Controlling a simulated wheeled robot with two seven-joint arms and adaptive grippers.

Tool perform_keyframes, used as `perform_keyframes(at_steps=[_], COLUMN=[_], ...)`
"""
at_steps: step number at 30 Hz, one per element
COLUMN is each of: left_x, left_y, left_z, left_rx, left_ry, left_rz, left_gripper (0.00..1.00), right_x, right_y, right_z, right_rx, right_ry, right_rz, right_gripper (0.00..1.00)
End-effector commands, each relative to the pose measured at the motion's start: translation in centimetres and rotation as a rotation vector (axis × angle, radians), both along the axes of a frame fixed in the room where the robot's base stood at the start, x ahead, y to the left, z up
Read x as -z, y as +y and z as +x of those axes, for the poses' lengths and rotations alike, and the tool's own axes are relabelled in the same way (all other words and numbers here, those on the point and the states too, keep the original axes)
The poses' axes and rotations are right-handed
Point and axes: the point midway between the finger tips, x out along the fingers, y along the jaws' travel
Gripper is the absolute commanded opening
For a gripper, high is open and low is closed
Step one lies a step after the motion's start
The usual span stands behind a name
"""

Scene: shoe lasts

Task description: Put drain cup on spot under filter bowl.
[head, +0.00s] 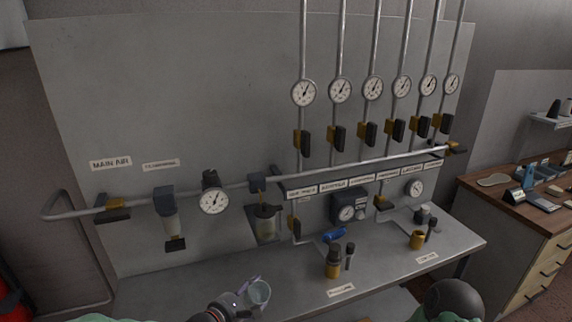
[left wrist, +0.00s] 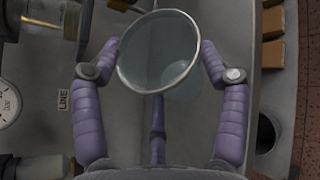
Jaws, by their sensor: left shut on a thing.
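The drain cup (head: 260,291) is a clear, round cup over the front of the grey bench. My left gripper (head: 246,297) is shut on it. In the left wrist view the cup (left wrist: 158,52) sits between the purple fingers of my left gripper (left wrist: 160,60), its rim facing the camera; it looks empty. The filter bowl (head: 171,226) appears to be the pale bowl under a dark head on the left of the pipe, with a dark fitting below. The spot under it cannot be made out clearly.
A pressure gauge (head: 213,201) hangs between the bowls. Brass-and-black fittings (head: 333,262) stand on the bench (head: 300,292) to the right. The bench's left part is clear.

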Motion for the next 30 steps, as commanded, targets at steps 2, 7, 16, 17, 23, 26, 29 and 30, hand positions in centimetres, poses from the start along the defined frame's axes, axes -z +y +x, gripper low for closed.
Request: perform_keyframes(at_steps=[2,7,16,17,23,26,29,30], left_x=[-0.5,-1.2,-1.5,-1.5,-1.5,-1.4,-1.4,-1.4], left_y=[2.0,5.3,8.3,8.4,8.6,8.5,8.7,8.9], left_z=[-0.4,-1.3,-2.4,-2.4,-2.5,-2.5,-2.4,-2.3], left_rx=[-0.054,-0.153,-0.246,-0.25,-0.255,-0.254,-0.256,-0.258], left_ry=[-0.002,-0.001,0.003,0.003,0.003,0.005,0.007,0.01], left_rz=[0.001,-0.003,-0.007,-0.007,-0.007,-0.008,-0.009,-0.013], left_gripper=[0.44,0.44,0.44,0.43,0.43,0.43,0.43,0.43], right_x=[0.0,0.0,0.0,0.0,0.0,0.0,0.0,0.1], right_y=[0.0,0.0,0.0,0.0,0.0,0.0,0.0,0.0], right_z=[0.0,0.0,0.0,0.0,0.0,0.0,0.0,0.0], right_rx=[0.0,0.0,0.0,0.0,0.0,0.0,0.0,0.0], right_ry=[0.0,0.0,0.0,0.0,0.0,0.0,0.0,0.0], right_rz=[0.0,0.0,0.0,0.0,0.0,0.0,0.0,0.0], right_gripper=[0.34,0.34,0.34,0.34,0.34,0.34,0.34,0.34])
